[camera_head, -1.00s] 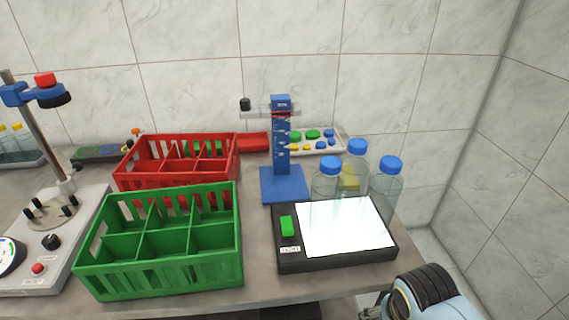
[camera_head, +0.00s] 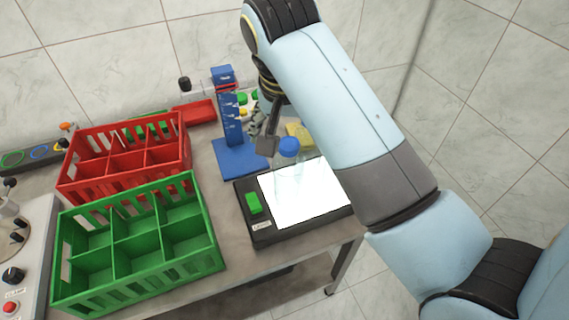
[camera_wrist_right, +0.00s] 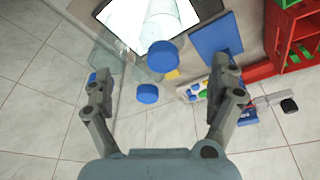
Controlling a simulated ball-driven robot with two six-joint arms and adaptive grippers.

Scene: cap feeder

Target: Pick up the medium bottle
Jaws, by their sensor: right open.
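Several clear bottles with blue caps stand by the light panel. In the head view one blue-capped bottle (camera_head: 288,148) shows in front of the panel's back edge; my right arm hides the others. In the right wrist view three blue caps show: a near one (camera_wrist_right: 163,54), one below it (camera_wrist_right: 147,93) and one at the left, partly behind a finger. I cannot tell which bottle is the medium one. My right gripper (camera_head: 262,133) is open, its fingers (camera_wrist_right: 161,78) either side of the two middle caps, touching none that I can see. My left gripper is out of view.
The lit panel (camera_head: 262,238) lies at the table's right end. A blue stand (camera_head: 240,160) rises beside the gripper. A green crate (camera_head: 140,245) and a red crate (camera_head: 125,160) fill the left.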

